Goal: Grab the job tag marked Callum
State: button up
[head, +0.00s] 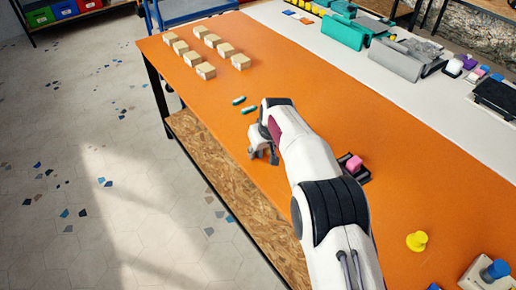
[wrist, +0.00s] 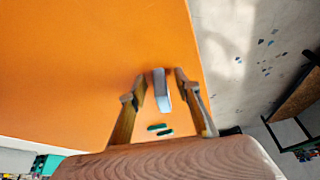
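A small block-like piece with a pale top and blue-grey side (wrist: 161,88), perhaps a job tag, stands on the orange table between my gripper's fingers in the wrist view. My gripper (wrist: 161,76) is open around it, with a narrow gap showing on each side. In the head view my gripper (head: 263,155) is low over the table's left edge, and the piece cannot be made out there. Two small green pieces (head: 239,100) (head: 249,110) lie beyond the gripper; they also show in the wrist view (wrist: 157,127). No name is readable on any piece.
Several tan boxes (head: 205,71) stand on the far part of the orange table (head: 330,100). A pink block on a dark base (head: 354,164) is right of my arm. A yellow knob (head: 417,241) and a blue-knobbed stand (head: 494,270) are nearer. Open floor lies left.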

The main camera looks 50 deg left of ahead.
jog(key=shift+c, duration=0.4)
grip_shut()
jog(key=shift+r, duration=0.1)
jog(key=shift+d+r, duration=0.1)
jog(key=shift+r, duration=1.6)
jog(key=shift+s+d, duration=0.7)
jog(key=shift+d, duration=2.2)
jog(key=shift+s+d, duration=0.65)
jog(key=shift+d, duration=2.25)
jog(key=shift+s+d, duration=0.7)
jog(key=shift+d, duration=2.2)
